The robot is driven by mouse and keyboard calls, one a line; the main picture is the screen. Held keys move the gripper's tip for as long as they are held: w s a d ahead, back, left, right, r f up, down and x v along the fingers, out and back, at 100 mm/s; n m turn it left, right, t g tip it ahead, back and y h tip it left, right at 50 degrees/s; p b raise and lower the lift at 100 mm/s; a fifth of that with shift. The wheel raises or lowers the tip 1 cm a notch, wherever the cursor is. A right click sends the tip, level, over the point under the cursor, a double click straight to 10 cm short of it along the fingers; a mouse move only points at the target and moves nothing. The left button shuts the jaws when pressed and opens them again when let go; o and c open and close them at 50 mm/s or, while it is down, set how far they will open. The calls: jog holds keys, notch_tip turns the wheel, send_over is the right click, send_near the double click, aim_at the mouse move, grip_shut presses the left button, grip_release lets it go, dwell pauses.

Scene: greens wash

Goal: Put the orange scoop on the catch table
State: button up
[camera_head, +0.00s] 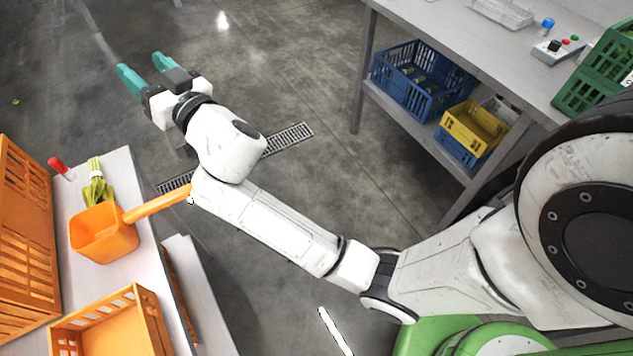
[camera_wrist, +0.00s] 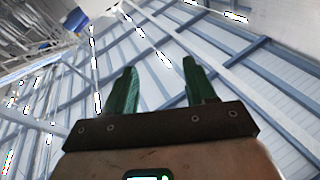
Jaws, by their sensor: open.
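The orange scoop (camera_head: 104,234) rests on a pale table (camera_head: 132,178) at the left in the head view. Its bowl is open at the top and its handle points right, past the table edge, toward my arm. Part of the handle's end may be hidden by my arm. My gripper (camera_head: 147,70) is open and empty, above the floor, up and to the right of the scoop and apart from it. In the wrist view my gripper (camera_wrist: 160,82) shows two green fingers spread apart, with only the ceiling beyond. I cannot tell which table is the catch table.
A bunch of greens (camera_head: 95,184) and a red-handled item (camera_head: 58,166) lie behind the scoop. Orange crates (camera_head: 110,320) stand at the left. A grey table (camera_head: 455,50) at the right holds a control box (camera_head: 553,50), with blue (camera_head: 405,75) and yellow crates (camera_head: 470,127) below. Open floor lies between.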

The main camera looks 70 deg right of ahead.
jog(key=s+f+g+y, duration=0.1)
jog(key=s+f+g, duration=0.35)
jog(key=f, duration=0.35)
jog(key=s+a+f+g, duration=0.1)
jog(key=s+f+g, duration=0.2)
jog(key=s+f, duration=0.35)
jog(key=s+f+g+y, duration=0.1)
jog(key=s+f+g, duration=0.2)
jog(key=f, duration=0.6)
jog(key=s+a+f+n+g+y, duration=0.1)
jog(key=s+f+g, duration=0.3)
jog(key=s, duration=0.6)
jog(key=s+a+f+n+g+y, duration=0.2)
jog(key=s+a+f+n+g, duration=0.1)
jog(key=s, duration=0.7)
notch_tip(320, 180, down, 2)
jog(key=shift+s+a+f+n+g, duration=0.1)
jog(key=shift+s+a+n+g, duration=0.25)
jog(key=shift+n+g, duration=0.35)
jog(key=shift+d, duration=0.1)
jog(key=shift+c, duration=0.2)
